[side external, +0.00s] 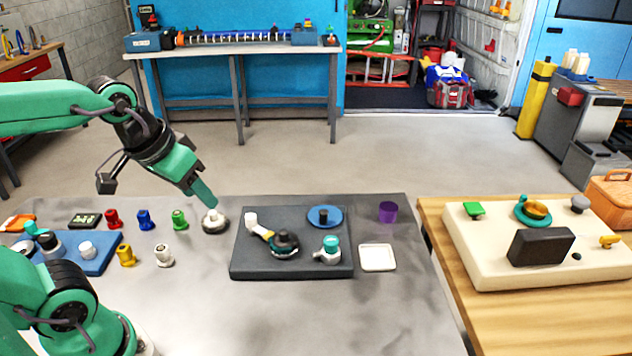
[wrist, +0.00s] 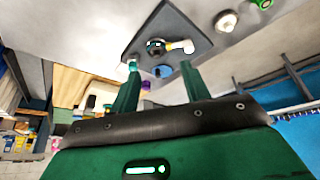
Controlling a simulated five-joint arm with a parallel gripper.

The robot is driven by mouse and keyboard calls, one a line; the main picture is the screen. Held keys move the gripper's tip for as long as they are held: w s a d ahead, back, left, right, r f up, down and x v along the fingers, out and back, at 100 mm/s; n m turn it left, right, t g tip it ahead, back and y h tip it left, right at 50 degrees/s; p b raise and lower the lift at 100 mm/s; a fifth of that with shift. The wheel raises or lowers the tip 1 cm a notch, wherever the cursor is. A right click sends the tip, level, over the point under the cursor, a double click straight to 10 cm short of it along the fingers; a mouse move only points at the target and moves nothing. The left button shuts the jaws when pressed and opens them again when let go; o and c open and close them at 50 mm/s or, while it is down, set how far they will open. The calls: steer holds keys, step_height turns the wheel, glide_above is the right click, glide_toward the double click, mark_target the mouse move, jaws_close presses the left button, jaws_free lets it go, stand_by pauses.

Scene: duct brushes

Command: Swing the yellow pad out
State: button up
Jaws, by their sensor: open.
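A small yellow pad (side external: 264,234) sits on an arm between a white end piece (side external: 251,219) and a black round hub (side external: 285,242), on a dark grey board (side external: 245,268). In the wrist view the yellow pad (wrist: 171,46) shows beside the black hub (wrist: 155,46), with the white end (wrist: 187,46) pointing right. My gripper (side external: 205,195) is raised above the table, left of the board and over a white-and-grey knob (side external: 215,222). It is apart from the pad. In the wrist view my gripper (wrist: 160,72) has its fingers spread, with nothing held.
The board also bears a blue disc (side external: 324,216) and a teal-topped part (side external: 330,250). A purple cup (side external: 388,211) and white tray (side external: 378,257) stand right of it. Several coloured knobs and a blue plate (side external: 75,262) lie left. The table front is clear.

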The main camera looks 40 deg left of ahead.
steer(key=w+a+f+n+g, duration=0.35)
steer(key=w+n, duration=0.25)
steer(key=w, duration=0.2)
steer(key=n+g, duration=0.1)
steer(key=n, duration=0.5)
glide_toward(250, 215)
steer(key=shift+d+f, duration=0.15)
steer(key=shift+d, duration=0.05)
steer(key=shift+w+a+f+g, duration=0.15)
steer(key=shift+w+f+g, duration=0.05)
steer(key=shift+f+g, duration=0.05)
steer(key=shift+f, duration=0.1)
steer(key=shift+f, duration=3.8)
jaws_close()
